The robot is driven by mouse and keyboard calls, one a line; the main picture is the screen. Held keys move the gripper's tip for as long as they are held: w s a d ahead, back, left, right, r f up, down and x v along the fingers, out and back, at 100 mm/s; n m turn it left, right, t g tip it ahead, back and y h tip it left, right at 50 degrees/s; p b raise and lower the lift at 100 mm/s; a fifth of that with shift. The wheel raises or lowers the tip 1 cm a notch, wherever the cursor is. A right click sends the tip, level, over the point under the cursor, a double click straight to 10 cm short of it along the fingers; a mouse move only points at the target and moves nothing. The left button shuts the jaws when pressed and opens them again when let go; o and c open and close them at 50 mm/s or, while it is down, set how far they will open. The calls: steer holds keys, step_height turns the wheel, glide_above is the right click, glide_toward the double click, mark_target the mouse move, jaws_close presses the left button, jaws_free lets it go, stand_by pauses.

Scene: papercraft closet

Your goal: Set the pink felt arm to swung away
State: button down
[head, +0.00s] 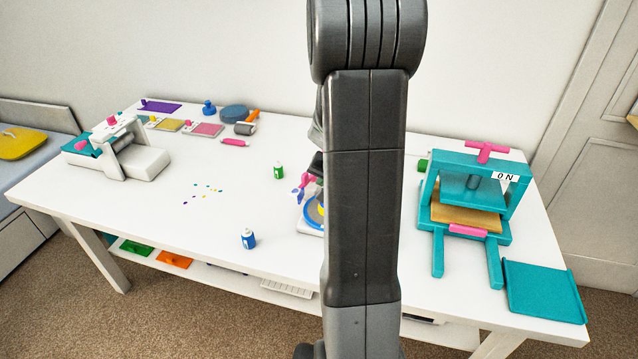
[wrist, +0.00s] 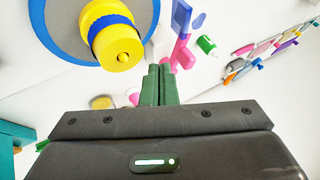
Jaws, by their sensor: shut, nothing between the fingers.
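The pink felt arm (head: 309,179) shows in the head view just left of my arm link, with a purple piece by it. In the wrist view the pink arm (wrist: 183,52) stands right beside my fingertips, with purple pieces at its far end. I cannot tell whether the fingers touch it. A round grey disc with a blue rim (wrist: 62,42) and a yellow knob (wrist: 118,45) lies to its left. In the head view this round device (head: 313,214) is partly hidden by my arm. My gripper (wrist: 160,70) has green fingers, shut and empty.
A teal press (head: 470,165) marked ON stands at the right, with a teal tray (head: 543,290) before it. A blue bottle (head: 248,238) and a green bottle (head: 278,170) stand left of the device. A white machine (head: 140,158) is far left. The table's middle left is mostly clear.

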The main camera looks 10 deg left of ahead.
steer(key=v, duration=0.9)
stand_by(0.3)
steer(key=x, duration=1.1)
steer(key=shift+w+d+f+n+g+y, duration=0.2)
steer(key=shift+w+d+f+n+g, duration=0.15)
steer(key=shift+n, duration=0.3)
steer(key=shift+w+d+f+n+g+y, duration=0.2)
steer(key=shift+w+d+f+n+g, duration=0.15)
steer(key=shift+n, duration=0.3)
steer(key=shift+w+d+f+n+g+y, duration=0.2)
steer(key=shift+f+n+g+y, duration=0.15)
steer(key=shift+n, duration=0.45)
steer(key=shift+r, duration=0.1)
